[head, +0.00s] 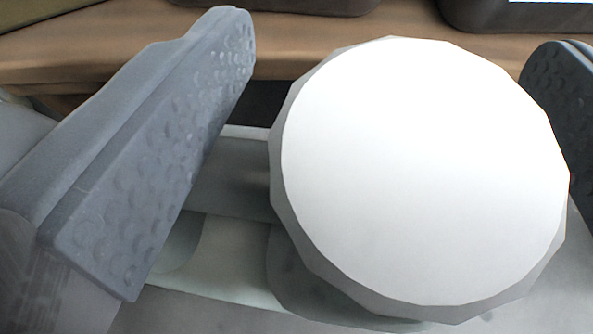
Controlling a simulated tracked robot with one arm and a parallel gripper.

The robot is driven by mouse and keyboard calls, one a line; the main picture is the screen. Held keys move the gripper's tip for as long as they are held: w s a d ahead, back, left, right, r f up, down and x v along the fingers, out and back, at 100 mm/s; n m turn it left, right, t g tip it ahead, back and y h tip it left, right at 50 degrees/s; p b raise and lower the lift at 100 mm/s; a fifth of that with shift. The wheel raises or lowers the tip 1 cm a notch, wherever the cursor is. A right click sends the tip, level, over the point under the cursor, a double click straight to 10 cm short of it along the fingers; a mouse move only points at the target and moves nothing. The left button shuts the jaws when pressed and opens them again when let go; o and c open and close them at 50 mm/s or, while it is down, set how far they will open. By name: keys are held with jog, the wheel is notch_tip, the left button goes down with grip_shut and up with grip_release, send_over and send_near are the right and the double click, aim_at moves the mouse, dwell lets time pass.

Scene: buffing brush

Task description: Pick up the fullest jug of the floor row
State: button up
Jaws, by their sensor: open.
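A large round thing with a flat white face and a grey, many-sided rim (425,175) fills the middle and right of the head view. I cannot tell whether it is a jug, and no handle, spout or fill level shows. My gripper (395,50) is open, with one dimpled grey finger at the left and the other at the right edge, partly cut off. The round thing appears between the fingers, with a clear gap to the left one. It overlaps the right finger's side of the picture, so contact there is unclear. No row of jugs can be made out.
A brown wooden surface (420,52) runs across the top, with dark objects (515,14) cut off at the upper edge. Pale grey-green, shelf-like shapes (235,255) lie below and behind the round thing.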

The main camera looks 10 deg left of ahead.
grip_shut()
dwell(0.4)
